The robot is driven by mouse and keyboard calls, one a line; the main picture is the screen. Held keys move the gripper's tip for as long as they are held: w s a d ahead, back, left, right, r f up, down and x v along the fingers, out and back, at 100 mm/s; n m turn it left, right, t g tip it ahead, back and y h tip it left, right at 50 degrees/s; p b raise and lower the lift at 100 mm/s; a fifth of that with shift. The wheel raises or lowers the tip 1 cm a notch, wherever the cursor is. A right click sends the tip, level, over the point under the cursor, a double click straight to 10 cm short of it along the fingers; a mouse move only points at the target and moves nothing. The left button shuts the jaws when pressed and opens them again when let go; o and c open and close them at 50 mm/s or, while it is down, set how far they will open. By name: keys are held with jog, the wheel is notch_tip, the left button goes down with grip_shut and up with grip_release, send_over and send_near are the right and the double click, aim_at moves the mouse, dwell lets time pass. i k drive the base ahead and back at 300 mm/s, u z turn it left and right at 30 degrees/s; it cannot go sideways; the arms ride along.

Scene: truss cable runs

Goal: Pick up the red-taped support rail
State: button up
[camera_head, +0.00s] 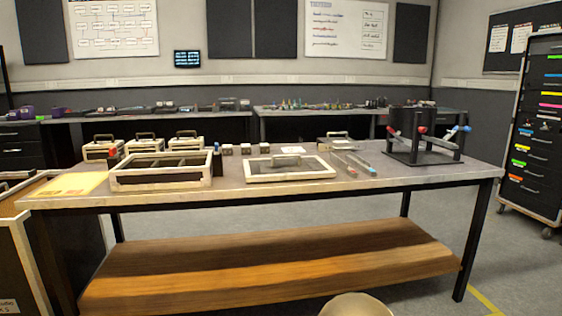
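Two thin grey rails lie side by side on the workbench (420,178), right of a flat light-framed panel. The left one, the red-taped support rail (343,165), appears to have a small red mark at its near end. The right one, a similar rail (360,162), has a light blue mark at its near end. Both lie flat, slanting toward the bench's front edge, with a small gap between them. The marks are small at this distance.
A black stand (410,158) with red and blue ends is right of the rails. The framed panel (262,179) and an open divided box (125,184) lie left. Small cases (101,151) stand behind the box. Bare bench top lies between rails and stand.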

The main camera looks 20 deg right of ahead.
aim_at(342, 165)
jog(key=u, duration=0.1)
jog(key=i, duration=1.55)
jog(key=z, duration=0.5)
